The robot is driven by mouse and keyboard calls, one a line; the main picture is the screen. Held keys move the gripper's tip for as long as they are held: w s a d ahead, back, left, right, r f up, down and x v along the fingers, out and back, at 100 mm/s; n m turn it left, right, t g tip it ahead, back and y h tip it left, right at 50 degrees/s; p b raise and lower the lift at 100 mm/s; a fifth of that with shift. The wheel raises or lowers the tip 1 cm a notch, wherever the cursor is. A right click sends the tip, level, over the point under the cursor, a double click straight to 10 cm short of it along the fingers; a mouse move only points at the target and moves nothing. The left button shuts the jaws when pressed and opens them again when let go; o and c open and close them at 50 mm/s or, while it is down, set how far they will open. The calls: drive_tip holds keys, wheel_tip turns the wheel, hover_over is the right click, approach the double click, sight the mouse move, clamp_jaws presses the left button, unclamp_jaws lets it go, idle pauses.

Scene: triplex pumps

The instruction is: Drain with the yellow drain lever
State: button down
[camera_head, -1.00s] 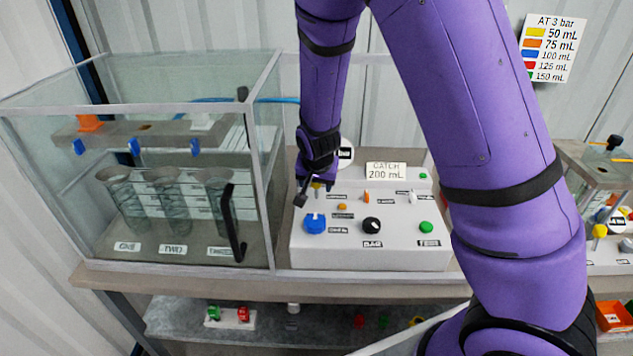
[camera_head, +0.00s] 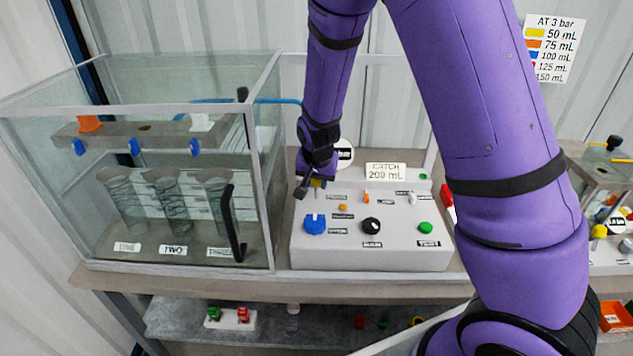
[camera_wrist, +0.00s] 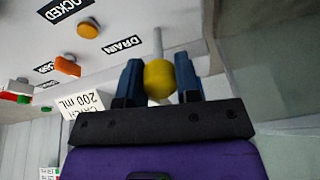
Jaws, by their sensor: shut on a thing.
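The yellow drain lever knob (camera_wrist: 159,78) sits between the two blue fingers of my gripper (camera_wrist: 160,80) in the wrist view. My gripper is shut on it, and a pale stem runs from the knob to the panel beside the DRAIN label (camera_wrist: 122,46). In the head view my gripper (camera_head: 314,183) is at the back left of the white control box (camera_head: 380,257). Only a small bit of the yellow knob (camera_head: 317,183) shows there, and the lever's exact tilt is hard to tell.
The box also carries a blue knob (camera_head: 314,224), a black knob (camera_head: 372,225), a green button (camera_head: 426,228) and an orange switch (camera_head: 366,196). A CATCH 200 mL sign (camera_head: 386,170) stands behind. A glass tank (camera_head: 262,190) with three vessels is close on the left.

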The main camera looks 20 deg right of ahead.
drive_tip(key=shift+w+d+r+g+y, duration=0.1)
drive_tip(key=shift+w+d+g+y, duration=0.15)
drive_tip(key=shift+w+g, duration=0.35)
drive_tip(key=shift+w+d+g+y, duration=0.25)
drive_tip(key=shift+w+g, duration=0.1)
drive_tip(key=shift+g, duration=0.35)
drive_tip(key=shift+w+g+y, duration=0.4)
drive_tip(key=shift+w+g, duration=0.05)
drive_tip(key=shift+g, duration=0.25)
drive_tip(key=c, duration=0.8)
unclamp_jaws()
wheel_tip(320, 180, up, 11)
drive_tip(key=shift+w+d, duration=0.3)
drive_tip(key=shift+d, duration=0.1)
